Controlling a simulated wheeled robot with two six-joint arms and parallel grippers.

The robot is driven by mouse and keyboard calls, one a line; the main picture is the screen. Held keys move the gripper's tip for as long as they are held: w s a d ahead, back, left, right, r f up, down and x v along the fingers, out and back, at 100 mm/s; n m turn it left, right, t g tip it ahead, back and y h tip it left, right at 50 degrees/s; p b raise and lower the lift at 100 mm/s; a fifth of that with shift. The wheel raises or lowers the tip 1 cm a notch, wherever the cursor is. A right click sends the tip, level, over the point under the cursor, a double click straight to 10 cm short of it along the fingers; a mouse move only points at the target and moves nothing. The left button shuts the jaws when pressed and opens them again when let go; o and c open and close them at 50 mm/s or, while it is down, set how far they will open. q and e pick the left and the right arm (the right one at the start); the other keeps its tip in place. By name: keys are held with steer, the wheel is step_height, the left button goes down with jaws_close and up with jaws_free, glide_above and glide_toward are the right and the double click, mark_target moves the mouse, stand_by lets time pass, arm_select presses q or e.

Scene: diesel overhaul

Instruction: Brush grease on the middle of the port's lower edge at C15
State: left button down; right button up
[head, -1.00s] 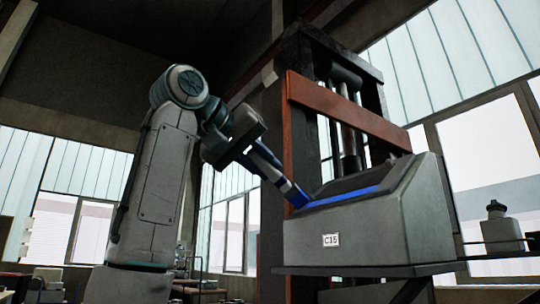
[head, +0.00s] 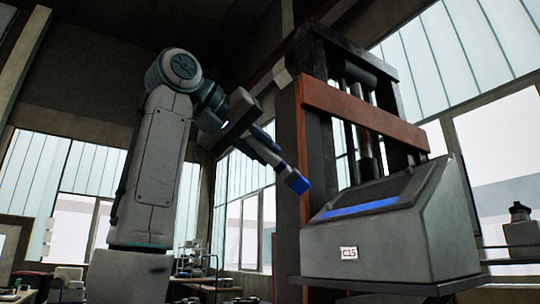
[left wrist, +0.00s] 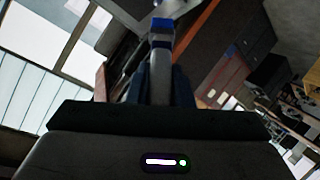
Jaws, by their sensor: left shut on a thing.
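The C15 housing (head: 385,245) is a grey sloped box with a white C15 label (head: 348,253) on its front. A dark port (head: 372,192) opens in its sloped top, and a bright blue strip (head: 360,208) runs along the port's lower edge. I cannot tell whether the strip is grease or a marking. My left gripper (head: 264,150) is shut on a brush with a blue end (head: 297,182). The blue end is up and left of the housing, apart from it. The brush (left wrist: 161,45) also shows in the left wrist view, pointing away. My right gripper is not in view.
A dark press frame with an orange-brown crossbar (head: 360,112) stands behind the housing. A grey bottle-like container (head: 521,230) stands at the right. Benches with small items (head: 200,270) are at the lower left. The space between brush and housing looks clear.

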arm_select(q)
steer(key=shift+s+a+r, duration=0.1)
steer(key=shift+a+r, duration=0.05)
steer(key=shift+r, duration=0.1)
steer(key=shift+r, duration=0.1)
steer(key=shift+s+a+r+p, duration=0.15)
steer(key=shift+a+r+p, duration=0.15)
steer(key=shift+r, duration=0.15)
steer(key=shift+s+a+r+p, duration=0.15)
steer(key=shift+r+p, duration=0.1)
steer(key=shift+r, duration=0.15)
steer(key=shift+s+a+r, duration=0.25)
steer(key=shift+a+r, duration=0.05)
steer(key=shift+a, duration=0.05)
steer(key=shift+w+d, duration=0.1)
